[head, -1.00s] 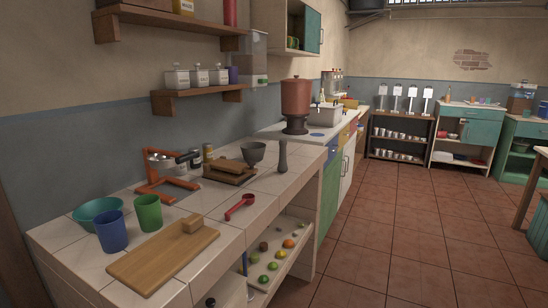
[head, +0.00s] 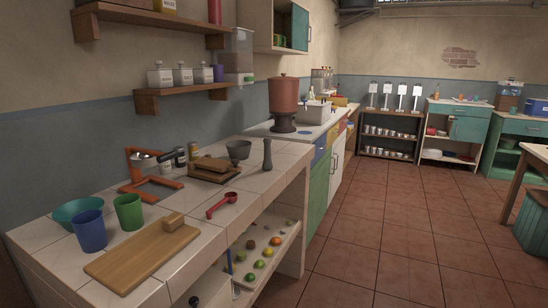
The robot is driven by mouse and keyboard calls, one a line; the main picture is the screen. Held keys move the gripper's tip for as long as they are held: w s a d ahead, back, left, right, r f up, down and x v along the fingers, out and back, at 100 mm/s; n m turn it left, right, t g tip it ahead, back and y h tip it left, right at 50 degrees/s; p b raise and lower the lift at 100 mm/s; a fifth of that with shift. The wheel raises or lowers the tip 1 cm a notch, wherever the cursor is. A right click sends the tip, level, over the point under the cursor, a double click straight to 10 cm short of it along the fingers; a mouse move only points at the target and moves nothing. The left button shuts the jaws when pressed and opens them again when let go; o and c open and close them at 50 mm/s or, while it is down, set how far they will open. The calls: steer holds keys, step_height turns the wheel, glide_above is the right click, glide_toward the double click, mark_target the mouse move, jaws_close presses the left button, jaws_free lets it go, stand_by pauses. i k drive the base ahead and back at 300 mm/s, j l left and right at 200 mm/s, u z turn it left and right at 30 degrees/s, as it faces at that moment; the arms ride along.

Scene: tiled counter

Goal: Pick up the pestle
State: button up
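The pestle (head: 267,155) is a dark grey, slim upright shape on the tiled counter (head: 255,181), near its front edge at the right end. A dark grey bowl, which looks like a mortar (head: 238,150), stands just to its left, apart from it. My gripper is not in view.
Left of the pestle are a wooden press (head: 212,168), a red scoop (head: 221,204), an orange metal frame (head: 147,175), a green cup (head: 128,211), a blue cup (head: 89,230), a teal bowl (head: 78,211) and a cutting board (head: 142,256). Open tiled floor (head: 380,230) lies to the right.

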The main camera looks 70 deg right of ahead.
mark_target(267, 166)
steer(key=k+l, duration=1)
steer(key=l+u, duration=0.05)
steer(key=l, duration=0.05)
